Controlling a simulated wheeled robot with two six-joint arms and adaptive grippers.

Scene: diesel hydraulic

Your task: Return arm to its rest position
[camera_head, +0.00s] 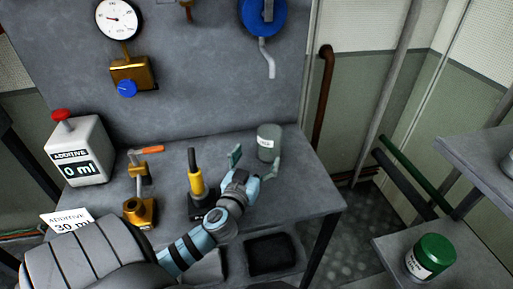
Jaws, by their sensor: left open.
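My left gripper (255,164) is over the right part of the grey workbench (316,196). Its two fingers are spread apart, one on each side in front of a grey-green jar (269,142) with a pale label. The jar stands upright near the bench's back right. I cannot tell whether a finger touches it. My left arm (200,243) reaches in from the lower left and hides part of the bench's front. My right gripper is not in view.
A white additive dispenser (78,150) reading 0 ml stands at the left. A brass valve (139,208) and a yellow-black handle (196,176) stand on the bench. A gauge (119,20) hangs above. A green-lidded jar (430,257) sits on the right-hand shelf (478,274).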

